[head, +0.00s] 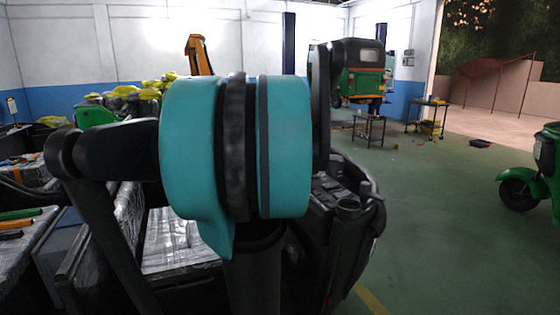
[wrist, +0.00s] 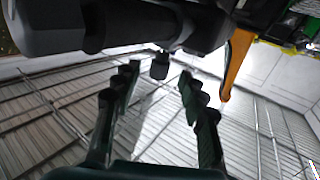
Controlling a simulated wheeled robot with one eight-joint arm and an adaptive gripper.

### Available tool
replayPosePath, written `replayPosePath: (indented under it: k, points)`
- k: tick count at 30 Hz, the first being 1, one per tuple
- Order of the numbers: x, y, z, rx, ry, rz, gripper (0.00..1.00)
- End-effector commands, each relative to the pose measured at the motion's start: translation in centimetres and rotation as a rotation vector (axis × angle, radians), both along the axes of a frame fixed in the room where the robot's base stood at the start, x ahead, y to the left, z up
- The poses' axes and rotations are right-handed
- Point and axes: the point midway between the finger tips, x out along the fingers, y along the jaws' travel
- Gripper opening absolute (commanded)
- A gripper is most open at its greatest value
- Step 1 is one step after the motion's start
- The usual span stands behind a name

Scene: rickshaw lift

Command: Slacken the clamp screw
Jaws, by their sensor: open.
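In the wrist view, my gripper (wrist: 157,86) is open, with its two dark fingers apart and nothing held between them. A small dark knob (wrist: 160,66), which looks like the clamp screw, hangs below a large black body (wrist: 130,28). In the picture it lies between my fingertips; I cannot tell how far beyond them it is, and no contact shows. In the head view, my teal arm link fills the middle and hides my gripper and the screw.
An orange post (wrist: 237,62) stands right of the fingers in the wrist view; a similar orange arm (head: 198,54) rises at the back in the head view. A foil-covered bench (head: 30,246) is at left. A green rickshaw (head: 362,74) stands behind; open floor (head: 450,235) lies at right.

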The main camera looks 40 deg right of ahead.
Motion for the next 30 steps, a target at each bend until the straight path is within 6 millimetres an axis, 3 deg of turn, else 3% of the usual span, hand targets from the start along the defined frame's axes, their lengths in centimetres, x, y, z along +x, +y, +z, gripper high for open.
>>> replayPosePath:
  k: [15, 30]
  points:
    - [-4.6, 4.8, 0.0, 0.000, 0.000, 0.001, 0.42]
    - [-5.3, 5.4, 0.0, 0.000, 0.000, -0.001, 0.42]
